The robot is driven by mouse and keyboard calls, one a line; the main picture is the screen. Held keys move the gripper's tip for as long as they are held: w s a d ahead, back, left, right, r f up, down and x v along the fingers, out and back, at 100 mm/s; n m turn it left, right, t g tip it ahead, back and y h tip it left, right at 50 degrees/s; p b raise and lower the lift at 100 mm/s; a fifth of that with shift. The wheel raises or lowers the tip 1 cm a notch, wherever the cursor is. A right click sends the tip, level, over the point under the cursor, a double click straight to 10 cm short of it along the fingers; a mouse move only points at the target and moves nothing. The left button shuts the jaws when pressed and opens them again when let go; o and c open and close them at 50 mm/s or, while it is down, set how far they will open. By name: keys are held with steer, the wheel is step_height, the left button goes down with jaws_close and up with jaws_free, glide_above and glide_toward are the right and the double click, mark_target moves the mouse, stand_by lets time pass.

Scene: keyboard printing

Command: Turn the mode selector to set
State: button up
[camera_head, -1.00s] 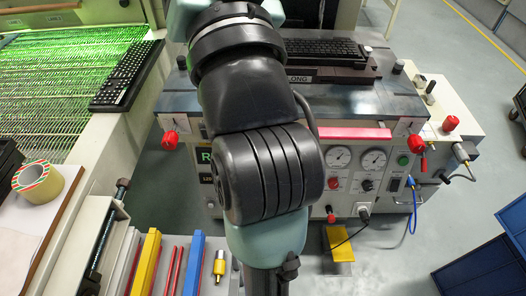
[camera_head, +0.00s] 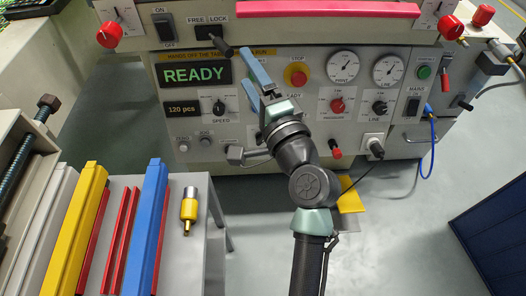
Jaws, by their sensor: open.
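My gripper (camera_head: 246,66) is in front of the machine's control panel (camera_head: 300,68), its two blue-grey fingers apart and pointing up and left. Nothing shows between them. It lies just right of the lit READY display (camera_head: 192,75) and below right of the black FREE/LOCK lever (camera_head: 222,48); touching or apart I cannot tell. I cannot make out a mode selector by its label. The fingers and wrist cover part of the panel and its lettering. A black knob marked SPEED (camera_head: 219,108) is left of the gripper. A red knob (camera_head: 337,105) and a black knob (camera_head: 379,107) are to its right.
A red-yellow STOP button (camera_head: 296,75) is close right of the gripper. Two dials (camera_head: 342,65) are further right. A bench (camera_head: 207,190) with coloured bars and a yellow-tipped cylinder (camera_head: 189,206) is at lower left. A blue cable (camera_head: 432,150) hangs at right.

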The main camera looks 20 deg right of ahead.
mark_target(262, 142)
steer(key=s+d+f+m+h+b, duration=0.15)
steer(key=f+m+b, duration=0.3)
steer(key=f, duration=0.65)
steer(key=s+d+f+m+g+b, duration=0.1)
steer(key=s+d+f+m+b, duration=0.3)
steer(key=f, duration=0.7)
steer(key=w+f+m+b, duration=0.1)
steer(key=f+m+b, duration=0.1)
steer(key=f+b, duration=0.6)
steer(key=w+b, duration=0.1)
steer(key=w, duration=0.2)
steer(key=w+f+b, duration=0.1)
steer(key=w, duration=0.3)
steer(key=w+a+f+b, duration=0.1)
steer(key=w, duration=0.3)
steer(key=shift+w+f, duration=0.1)
steer(key=shift+f, duration=0.1)
steer(key=shift+w+r+b, duration=0.1)
steer(key=shift+w+b, duration=0.25)
steer(key=shift+w, duration=0.35)
jaws_close()
